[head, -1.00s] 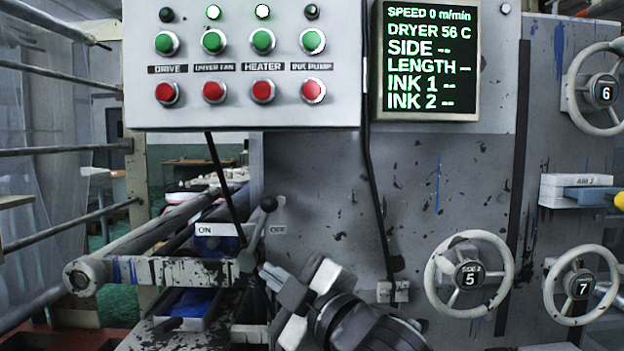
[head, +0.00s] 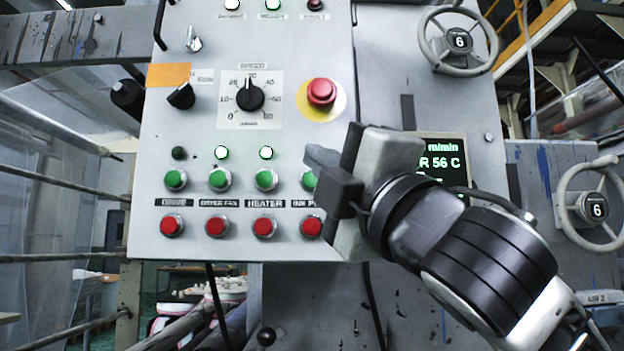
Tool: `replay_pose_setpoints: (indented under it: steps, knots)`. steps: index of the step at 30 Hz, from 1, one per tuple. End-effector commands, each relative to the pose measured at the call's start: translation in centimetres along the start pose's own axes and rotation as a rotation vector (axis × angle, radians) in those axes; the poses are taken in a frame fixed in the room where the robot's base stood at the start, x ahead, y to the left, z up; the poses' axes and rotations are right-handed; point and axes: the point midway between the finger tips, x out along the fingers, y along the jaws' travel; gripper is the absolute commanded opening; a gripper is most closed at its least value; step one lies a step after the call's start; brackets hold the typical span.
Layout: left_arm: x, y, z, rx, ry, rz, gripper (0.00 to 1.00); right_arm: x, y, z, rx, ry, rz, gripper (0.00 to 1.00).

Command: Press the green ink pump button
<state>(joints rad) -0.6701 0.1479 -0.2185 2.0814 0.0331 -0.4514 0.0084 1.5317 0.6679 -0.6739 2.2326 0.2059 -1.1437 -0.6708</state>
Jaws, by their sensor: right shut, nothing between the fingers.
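The green ink pump button (head: 308,180) is the rightmost of the green row on the grey control panel (head: 350,60). My right gripper (head: 312,158) is shut and empty, in front of the panel. Its fingertips overlap the top right of this button and hide the ink pump lamp; I cannot tell whether they touch. The ink pump label (head: 304,203) is partly covered, and the red ink pump button (head: 311,226) shows below it. My left gripper is not in view.
Other green buttons, such as the heater one (head: 265,180), sit close to the left. A red emergency stop (head: 321,92) stands out above the gripper. The speed knob (head: 249,97) is up and left. My right arm partly covers the display (head: 454,160).

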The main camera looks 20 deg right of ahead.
Motion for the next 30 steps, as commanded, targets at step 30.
replay_pose_setpoints:
  steps: [30]
  knots:
    - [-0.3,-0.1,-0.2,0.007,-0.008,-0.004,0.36,6.2,-4.5,4.5,0.003,0.000,0.000,0.00]
